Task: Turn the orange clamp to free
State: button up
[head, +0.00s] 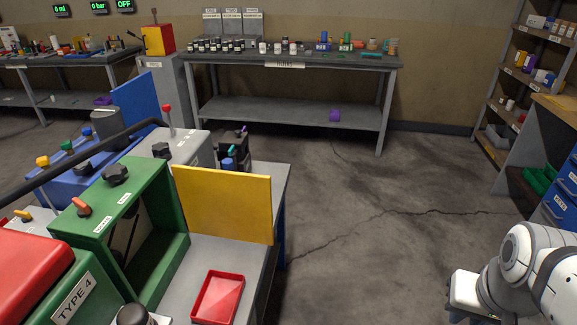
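The orange clamp (82,207) is a small orange handle on top of the green frame (112,196) at the left. It lies slanted, beside a white label whose text I cannot read surely. A black knob (116,174) sits behind it on the same frame. Part of my white arm shows at the lower right, well away from the clamp across open floor. No gripper fingers can be made out, and nothing of mine touches the clamp.
A yellow panel (222,204) stands on the grey bench beside the green frame, with a red tray (218,298) in front. A dark bar (95,152) crosses above the blue box. A long table (290,62) stands at the back. The middle floor is clear.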

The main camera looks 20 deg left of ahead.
aim_at(84, 210)
jog(key=z, duration=0.05)
jog(key=i, duration=3.45)
jog(key=u, duration=4.5)
jog(key=i, duration=1.05)
